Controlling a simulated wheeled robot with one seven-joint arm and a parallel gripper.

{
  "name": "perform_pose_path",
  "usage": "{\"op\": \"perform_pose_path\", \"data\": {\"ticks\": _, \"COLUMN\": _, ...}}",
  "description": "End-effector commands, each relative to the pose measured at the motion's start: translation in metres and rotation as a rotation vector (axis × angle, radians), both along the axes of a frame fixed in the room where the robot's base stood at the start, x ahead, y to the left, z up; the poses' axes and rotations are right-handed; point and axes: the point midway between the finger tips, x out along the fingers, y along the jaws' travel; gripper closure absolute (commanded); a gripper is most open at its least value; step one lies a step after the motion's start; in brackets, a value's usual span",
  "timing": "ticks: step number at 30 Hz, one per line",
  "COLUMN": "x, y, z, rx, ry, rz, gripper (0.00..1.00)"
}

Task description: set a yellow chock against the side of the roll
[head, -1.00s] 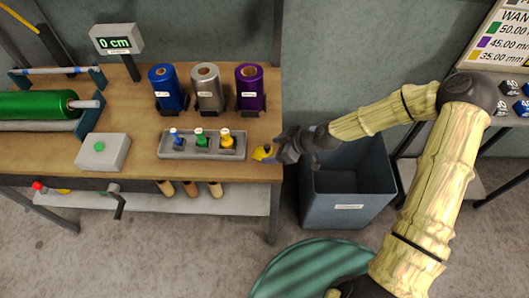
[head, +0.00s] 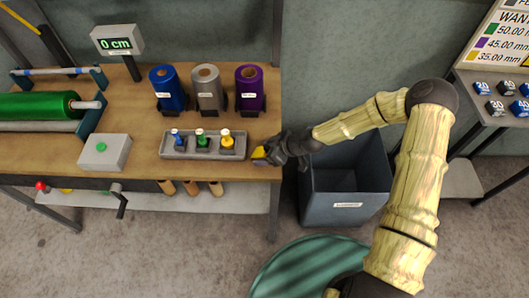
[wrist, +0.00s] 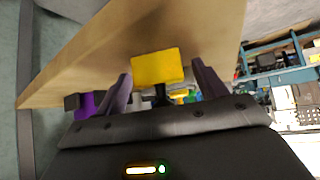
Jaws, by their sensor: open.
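A yellow chock (head: 260,153) sits at the front right corner of the wooden bench. In the wrist view the yellow chock (wrist: 158,67) lies between the two fingers, with the bench top behind it. My gripper (head: 270,152) is open and comes in from the right. Its fingers (wrist: 162,73) stand either side of the chock; contact is hard to judge. Three upright rolls, blue (head: 167,88), silver (head: 207,88) and purple (head: 248,88), stand at the back of the bench with dark pieces at their bases. A green roll (head: 38,105) lies in a frame at the left.
A grey tray (head: 167,153) with blue, green and yellow handled tools lies left of the chock. A grey button box (head: 105,153) and a "0 cm" display (head: 117,42) are further left. A grey bin (head: 345,190) stands on the floor beside the bench.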

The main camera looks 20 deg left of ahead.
Motion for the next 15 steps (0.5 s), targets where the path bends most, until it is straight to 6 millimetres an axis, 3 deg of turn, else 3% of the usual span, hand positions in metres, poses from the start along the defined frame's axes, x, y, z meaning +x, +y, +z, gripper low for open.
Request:
{"op": "perform_pose_path", "data": {"ticks": 5, "x": 0.0, "y": -0.0004, "z": 0.0002, "rx": 0.0, "ry": 0.0, "rz": 0.0, "gripper": 0.29}}
{"op": "perform_pose_path", "data": {"ticks": 12, "x": 0.0002, "y": -0.0005, "z": 0.0003, "rx": 0.0, "ry": 0.0, "rz": -0.001, "gripper": 0.76}}
{"op": "perform_pose_path", "data": {"ticks": 15, "x": 0.0003, "y": -0.0005, "z": 0.0004, "rx": 0.0, "ry": 0.0, "rz": -0.001, "gripper": 0.82}}
